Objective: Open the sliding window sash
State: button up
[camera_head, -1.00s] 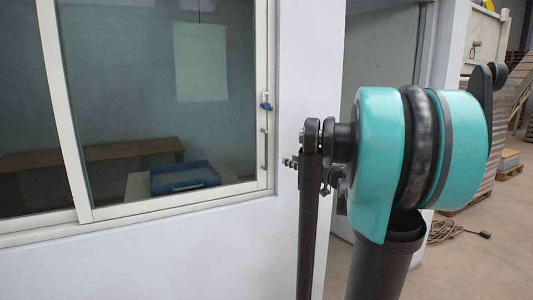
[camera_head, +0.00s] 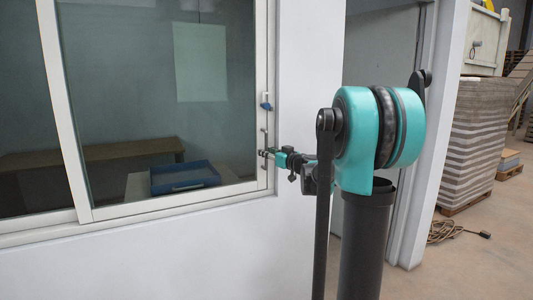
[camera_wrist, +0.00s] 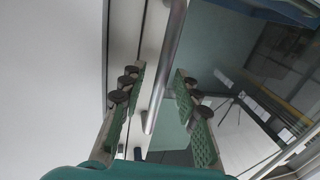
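The sliding window sash is a white frame (camera_head: 261,60) with dark glass, at the left of the head view. Its upright metal bar handle (camera_head: 265,140) is on the right stile, below a small blue latch (camera_head: 266,106). The handle shows in the wrist view as a grey rod (camera_wrist: 166,65). My gripper (camera_head: 263,154) is at the handle's lower part in the head view. In the wrist view my gripper (camera_wrist: 159,74) is open, with its green-padded fingers apart on both sides of the rod. I cannot tell whether either finger touches it.
A blue tray (camera_head: 185,177) and a brown bench (camera_head: 90,155) are behind the glass. White wall (camera_head: 308,100) borders the window on the right. A doorway, stacked sheets (camera_head: 470,140) and a cable (camera_head: 445,231) on open floor are farther right.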

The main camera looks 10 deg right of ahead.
aim_at(115, 168)
grip_shut()
dwell(0.4)
jog(key=shift+a, duration=0.15)
jog(key=s+a, duration=0.5)
jog(key=a, duration=1.2)
jog(key=s+a, duration=0.6)
jog(key=a, duration=1.1)
jog(key=s+a, duration=0.5)
jog(key=a, duration=1.2)
jog(key=shift+s+a, duration=0.1)
jog(key=shift+s, duration=0.25)
grip_release()
